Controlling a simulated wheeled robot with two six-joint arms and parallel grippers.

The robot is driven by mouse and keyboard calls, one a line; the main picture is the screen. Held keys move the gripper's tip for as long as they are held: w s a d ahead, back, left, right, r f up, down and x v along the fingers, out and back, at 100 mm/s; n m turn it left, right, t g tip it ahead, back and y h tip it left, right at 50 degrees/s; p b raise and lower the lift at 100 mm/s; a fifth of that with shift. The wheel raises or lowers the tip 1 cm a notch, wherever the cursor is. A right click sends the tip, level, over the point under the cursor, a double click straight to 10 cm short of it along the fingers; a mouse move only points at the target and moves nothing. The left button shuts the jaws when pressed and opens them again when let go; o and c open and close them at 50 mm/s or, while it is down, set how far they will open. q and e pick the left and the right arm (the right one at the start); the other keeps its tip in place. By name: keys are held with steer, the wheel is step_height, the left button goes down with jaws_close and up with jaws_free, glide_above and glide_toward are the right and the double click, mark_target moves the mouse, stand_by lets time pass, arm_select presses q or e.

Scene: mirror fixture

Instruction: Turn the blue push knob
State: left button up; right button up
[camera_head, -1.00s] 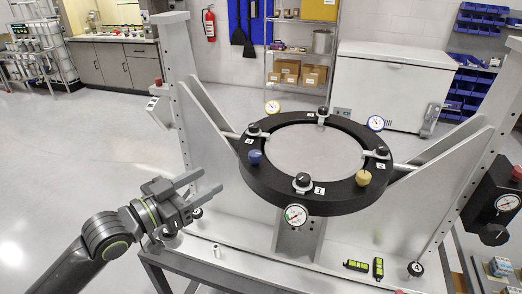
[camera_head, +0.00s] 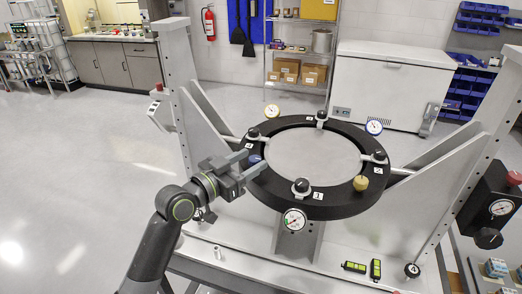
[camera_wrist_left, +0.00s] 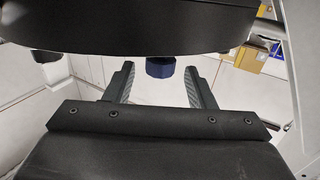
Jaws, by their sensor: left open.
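The blue push knob (camera_head: 255,159) is on the left side of the black ring fixture (camera_head: 325,205), partly hidden by my left gripper in the head view. My left gripper (camera_head: 257,160) is open, with its two fingers reaching toward the knob from the left. In the left wrist view the blue knob (camera_wrist_left: 160,68) shows between the two open fingertips (camera_wrist_left: 158,75), against the edge of the black ring (camera_wrist_left: 130,30). I cannot tell whether the fingers touch it. My right gripper is not in view.
The ring also bears a yellow knob (camera_head: 360,183), black clamp knobs and dial gauges (camera_head: 294,219). Grey uprights (camera_head: 181,90) and slanted braces (camera_head: 440,170) flank it. Small green-and-black levels (camera_head: 354,267) lie on the fixture base at front right.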

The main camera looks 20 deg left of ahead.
arm_select(q)
steer(key=shift+p+x, duration=0.45)
steer(key=shift+x, duration=1.8)
steer(key=c, duration=1)
steer(key=shift+o, duration=0.2)
steer(key=shift+f+b, duration=0.15)
steer(key=shift+b, duration=0.5)
steer(key=m+g+h+b, duration=0.2)
steer(key=m+g+b, duration=0.1)
steer(key=b, duration=0.3)
steer(key=m+g+h+b, duration=0.2)
steer(key=g+h+b, duration=0.1)
steer(key=b, duration=0.4)
steer(key=s+m+g+h+b, duration=0.1)
steer(key=m+g+h+b, duration=0.2)
steer(key=b, duration=0.3)
steer(key=shift+d+f+m+g, duration=0.1)
steer(key=shift+d+m+g, duration=0.25)
steer(key=shift+g, duration=0.25)
steer(key=shift+s+d+m+g+h+b, duration=0.15)
steer(key=shift+m+g+h+b, duration=0.25)
steer(key=shift+m+g+b, duration=0.45)
steer(key=shift+s+m+g+b, duration=0.25)
steer(key=shift+m+g+b, duration=0.55)
steer(key=shift+g, duration=0.95)
steer(key=shift+g, duration=0.4)
